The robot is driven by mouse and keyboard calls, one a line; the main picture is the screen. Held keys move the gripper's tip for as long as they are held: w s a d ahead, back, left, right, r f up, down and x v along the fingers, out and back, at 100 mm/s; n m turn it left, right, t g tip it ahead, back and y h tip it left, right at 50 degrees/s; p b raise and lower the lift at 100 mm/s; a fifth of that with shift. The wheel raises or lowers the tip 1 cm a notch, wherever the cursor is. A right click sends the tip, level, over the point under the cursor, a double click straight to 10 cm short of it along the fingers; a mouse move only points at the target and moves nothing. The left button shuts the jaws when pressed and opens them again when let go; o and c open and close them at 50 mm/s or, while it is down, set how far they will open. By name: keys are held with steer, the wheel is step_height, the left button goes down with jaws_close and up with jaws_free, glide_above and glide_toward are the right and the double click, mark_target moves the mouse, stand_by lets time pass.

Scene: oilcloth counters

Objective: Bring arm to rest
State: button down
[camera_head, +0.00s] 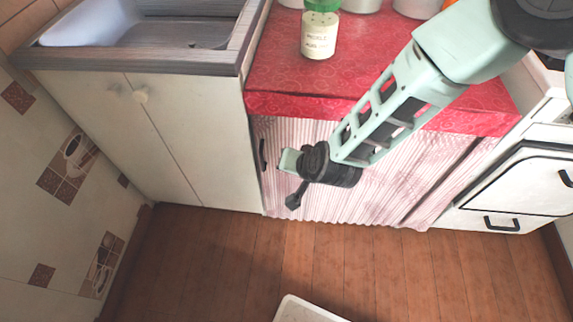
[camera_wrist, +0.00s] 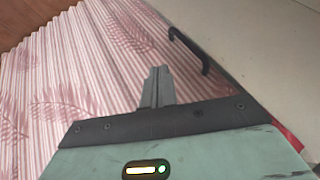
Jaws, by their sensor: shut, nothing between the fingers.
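My gripper (camera_wrist: 158,80) shows in the wrist view with its two grey fingers together and nothing between them. I cannot make out the fingers clearly there.
A red oilcloth counter (camera_head: 275,65) holds a green-lidded jar (camera_head: 320,35) near its left side, with more jars behind. A sink unit (camera_head: 170,55) stands left and a white stove (camera_head: 510,185) right. The wooden floor (camera_head: 220,260) is mostly clear; a white-edged object (camera_head: 300,310) shows at the bottom.

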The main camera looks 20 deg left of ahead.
steer(key=shift+v, duration=1.7)
steer(key=shift+d+r, duration=0.1)
steer(key=s+d+r+n+g+h, duration=0.1)
steer(key=d+r+n, duration=0.1)
steer(key=d+r, duration=0.4)
steer(key=s+d+r+n+g, duration=0.1)
steer(key=s+d+r, duration=0.15)
steer(key=r, duration=0.65)
steer(key=s+d+r+n+g+h+p, duration=0.15)
steer(key=s+d+r, duration=0.35)
steer(key=d, duration=0.5)
steer(key=s+d+r+n+g+h+b, duration=0.1)
steer(key=s+d+r+h, duration=0.3)
steer(key=d, duration=0.6)
step_height(320, 180, up, 14)
steer(key=p, duration=1.3)
steer(key=shift+y, duration=0.45)
